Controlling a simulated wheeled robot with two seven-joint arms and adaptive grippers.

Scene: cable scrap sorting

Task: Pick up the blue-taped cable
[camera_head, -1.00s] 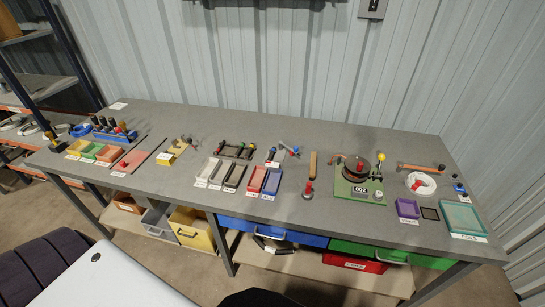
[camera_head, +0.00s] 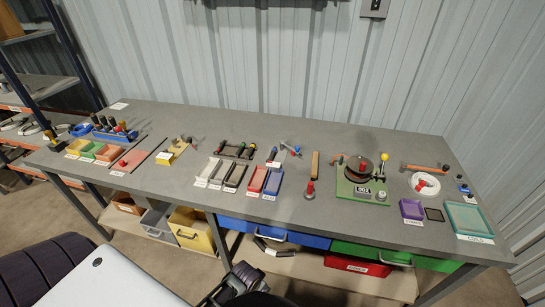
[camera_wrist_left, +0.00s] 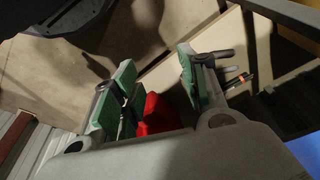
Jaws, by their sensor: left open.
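A dark part of my arm shows at the bottom edge of the head view, far in front of and below the bench top. The fingers of my left gripper are not clear there. In the left wrist view my left gripper (camera_wrist_left: 157,90) is open, its green pads apart. A red shape (camera_wrist_left: 156,115) shows between the fingers; I cannot tell what it is. My right gripper is not in view.
A red tray (camera_head: 258,178) and a blue tray (camera_head: 272,183) stand near the bench's front edge. A green fixture (camera_head: 362,186) with a reel stands right of the middle. Coloured bins and drawers are under the bench.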

